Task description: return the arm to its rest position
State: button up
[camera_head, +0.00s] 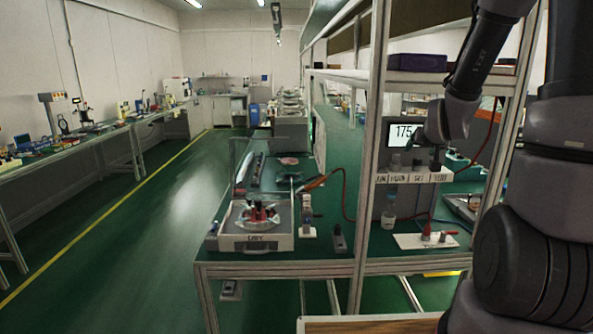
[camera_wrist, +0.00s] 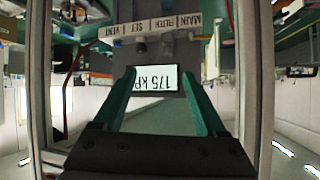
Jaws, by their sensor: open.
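My gripper (camera_wrist: 158,76) is open in the wrist view, its two green fingers apart with nothing held between them. A lit display (camera_wrist: 157,79) reading 175 kPa shows upside down between the fingers. In the head view my arm comes in from the upper right and bends down, its dark wrist close to the right side of the same display (camera_head: 402,134). The fingertips are hard to make out there. A labelled strip (camera_head: 414,178) sits below the display; it also shows in the wrist view (camera_wrist: 160,27).
A metal frame post (camera_head: 371,160) stands left of my wrist, with a shelf (camera_head: 440,77) above. The bench (camera_head: 335,262) below carries a lapping machine (camera_head: 258,238), a bottle (camera_head: 389,212) and a white plate (camera_head: 415,241). The green aisle (camera_head: 130,245) at left is clear.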

jog(key=s+a+r+g+y, duration=0.1)
jog(key=s+a+r, duration=0.2)
jog(key=s+r, duration=0.2)
jog(key=s+a+r+g+y, duration=0.2)
jog(key=s+a+r, duration=0.2)
jog(key=s, duration=0.8)
jog(key=s+a+r+g+y, duration=0.1)
jog(key=s+a+r, duration=0.3)
jog(key=s, duration=0.4)
jog(key=shift+s+r+m+y, duration=0.3)
jog(key=shift+s+r, duration=0.05)
jog(key=shift+r, duration=0.5)
